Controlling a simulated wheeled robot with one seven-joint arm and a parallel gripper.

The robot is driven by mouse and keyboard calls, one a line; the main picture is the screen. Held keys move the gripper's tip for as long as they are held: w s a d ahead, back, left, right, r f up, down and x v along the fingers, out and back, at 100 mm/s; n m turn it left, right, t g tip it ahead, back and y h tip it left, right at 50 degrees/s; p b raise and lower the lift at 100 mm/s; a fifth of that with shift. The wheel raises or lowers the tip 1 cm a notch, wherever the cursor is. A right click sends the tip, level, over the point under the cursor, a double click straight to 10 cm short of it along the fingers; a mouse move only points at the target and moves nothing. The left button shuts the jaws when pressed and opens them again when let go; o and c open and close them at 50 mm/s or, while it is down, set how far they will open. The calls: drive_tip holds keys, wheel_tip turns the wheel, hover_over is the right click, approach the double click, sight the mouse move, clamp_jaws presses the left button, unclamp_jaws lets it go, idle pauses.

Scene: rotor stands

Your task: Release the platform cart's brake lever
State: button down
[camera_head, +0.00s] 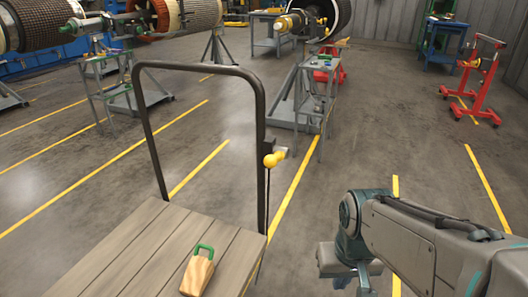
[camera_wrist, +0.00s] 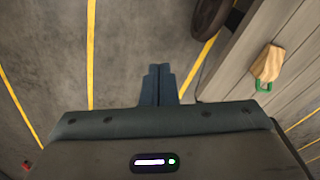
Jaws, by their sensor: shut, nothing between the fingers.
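The platform cart (camera_head: 140,246) has a wooden plank deck and a dark tubular push handle (camera_head: 203,66). The brake lever (camera_head: 272,160) has a yellow knob and sits on the handle's right post, beside a small dark bracket. My gripper (camera_wrist: 158,72) is shut and empty, pointing down over bare floor. In the head view my arm is to the right of the cart, lower than and apart from the lever, and the fingertips are not clearly seen. The wrist view shows the deck edge (camera_wrist: 238,68) to the right of the fingers, but not the lever.
A wooden block with a green handle (camera_head: 197,272) lies on the deck. A dark cart wheel (camera_wrist: 210,18) is near the fingers in the wrist view. Behind stand a grey trolley (camera_head: 318,98), a red stand (camera_head: 474,82) and rotors. Floor between cart and arm is clear.

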drive_tip(key=w+a+r+n+t+h+p, duration=0.1)
drive_tip(key=w+r+n+h+p, duration=0.1)
drive_tip(key=w+n+h+p, duration=0.5)
drive_tip(key=w+a+r+n+t+h+p, duration=0.1)
drive_tip(key=w+r+n+h+p, duration=0.1)
drive_tip(key=w+n+h+p, duration=0.45)
drive_tip(key=w+a+f+n+t+y+p, duration=0.1)
drive_tip(key=w+a+n+t+y, duration=0.2)
drive_tip(key=a+n+t, duration=0.3)
drive_tip(key=w+a+f+n+t+y+p, duration=0.1)
drive_tip(key=w+a+n+t+y+p, duration=0.1)
drive_tip(key=a+n+t, duration=0.4)
drive_tip(key=w+a+n+y, duration=0.1)
drive_tip(key=a+n, duration=0.2)
drive_tip(key=a, duration=0.2)
drive_tip(key=shift+a+f, duration=0.15)
drive_tip(key=shift+a, duration=0.15)
drive_tip(key=shift+w+y, duration=0.1)
drive_tip(key=shift+y, duration=0.15)
